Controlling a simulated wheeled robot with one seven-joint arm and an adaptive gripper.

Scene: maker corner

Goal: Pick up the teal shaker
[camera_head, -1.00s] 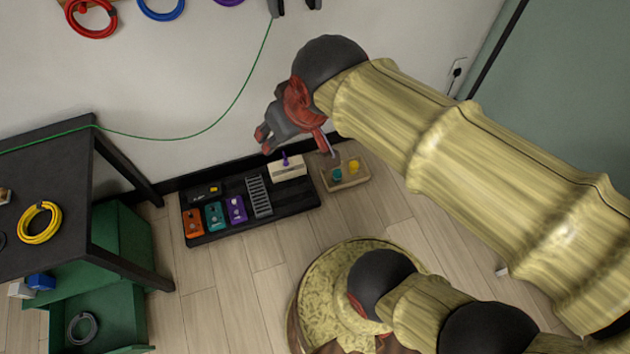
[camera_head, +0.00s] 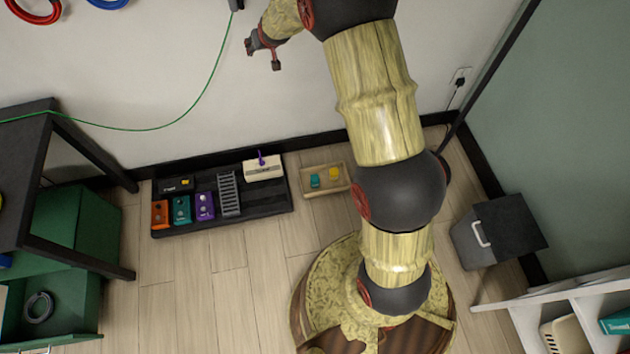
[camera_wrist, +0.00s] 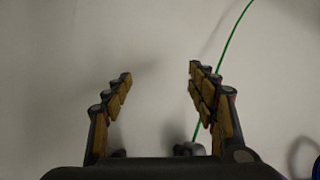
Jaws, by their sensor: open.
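A small teal block, likely the teal shaker (camera_head: 315,181), lies in a shallow wooden tray (camera_head: 344,188) on the floor near the wall. A yellow piece (camera_head: 335,173) sits beside it in the same tray. My gripper (camera_head: 262,51) is raised high in front of the wall, well above and to the left of the tray. In the wrist view my gripper (camera_wrist: 160,75) is open, with nothing between its fingers. The teal shaker does not show in the wrist view.
A pedalboard (camera_head: 270,205) with several pedals is left of the tray. A green cable (camera_head: 185,118) hangs along the wall, also behind the fingers in the wrist view (camera_wrist: 222,58). A dark table (camera_head: 85,150) is at left, a grey bin (camera_head: 495,232) at right. Floor in front is clear.

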